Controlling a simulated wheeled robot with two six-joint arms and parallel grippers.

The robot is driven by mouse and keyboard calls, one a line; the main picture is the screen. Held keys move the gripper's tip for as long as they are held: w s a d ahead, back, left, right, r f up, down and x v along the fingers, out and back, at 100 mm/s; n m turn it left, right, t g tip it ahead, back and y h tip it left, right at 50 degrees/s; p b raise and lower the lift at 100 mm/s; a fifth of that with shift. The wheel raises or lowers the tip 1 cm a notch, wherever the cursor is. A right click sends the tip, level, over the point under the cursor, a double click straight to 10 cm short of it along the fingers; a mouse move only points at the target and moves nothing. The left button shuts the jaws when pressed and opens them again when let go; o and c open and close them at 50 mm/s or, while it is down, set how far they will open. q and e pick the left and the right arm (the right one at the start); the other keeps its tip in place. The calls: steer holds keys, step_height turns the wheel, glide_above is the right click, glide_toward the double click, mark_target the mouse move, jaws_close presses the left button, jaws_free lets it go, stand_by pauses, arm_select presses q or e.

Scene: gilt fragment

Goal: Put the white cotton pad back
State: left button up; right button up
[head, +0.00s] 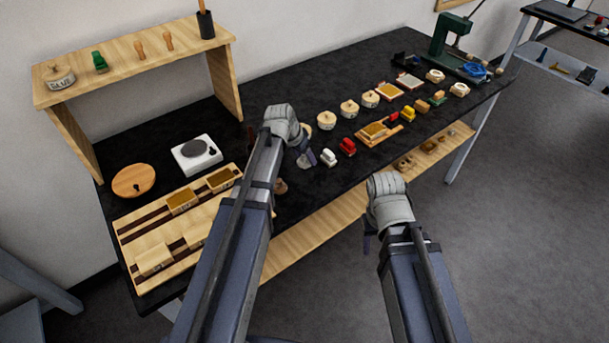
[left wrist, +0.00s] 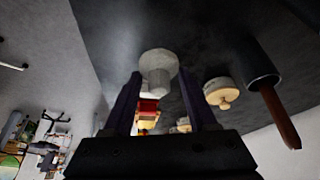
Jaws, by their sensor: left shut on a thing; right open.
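In the head view my left gripper (head: 304,150) is over the dark table, left of the small white and red items. Its fingers are shut on a pale round pad with a short stem, which I take to be the white cotton pad (head: 305,161). The pad also shows in the left wrist view (left wrist: 158,62), between the two dark fingers (left wrist: 160,105). I cannot tell whether it touches the table. My right gripper (head: 370,238) is open, in front of the table's front edge; its fingertips are mostly hidden.
A small white item (head: 328,157) and a red one (head: 347,146) stand just right of my left gripper. Round lidded jars (head: 326,121) stand behind them. A striped wooden board (head: 130,238) with small boxes, a white scale (head: 190,160) and a wooden shelf (head: 130,50) are at left.

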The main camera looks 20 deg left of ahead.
mark_target(301, 161)
arm_select(q)
steer(key=shift+f+b, duration=2.05)
steer(key=shift+f, duration=0.55)
arm_select(e)
steer(key=shift+f, duration=2.65)
arm_select(q)
steer(key=shift+f, duration=0.25)
steer(key=o, duration=1.2)
steer(key=shift+r, duration=0.1)
arm_select(e)
steer(key=shift+f, duration=0.15)
arm_select(q)
steer(key=shift+p+v, duration=0.6)
steer(key=shift+v, duration=0.2)
steer(key=p+v, duration=1)
steer(key=v, duration=0.1)
steer(key=s+d+f+g+y, duration=0.1)
steer(key=s+d+g, duration=0.1)
steer(key=s+d, duration=0.5)
steer(key=s+d+f+n+g+y, duration=0.1)
steer(key=s+d+g+y, duration=0.1)
steer(key=s+d, duration=0.6)
steer(key=s, duration=0.4)
steer(key=shift+s+d+g+y, duration=0.3)
steer(key=shift+s+d, duration=0.05)
steer(key=shift+s, duration=0.05)
arm_select(e)
step_height(301, 161, up, 11)
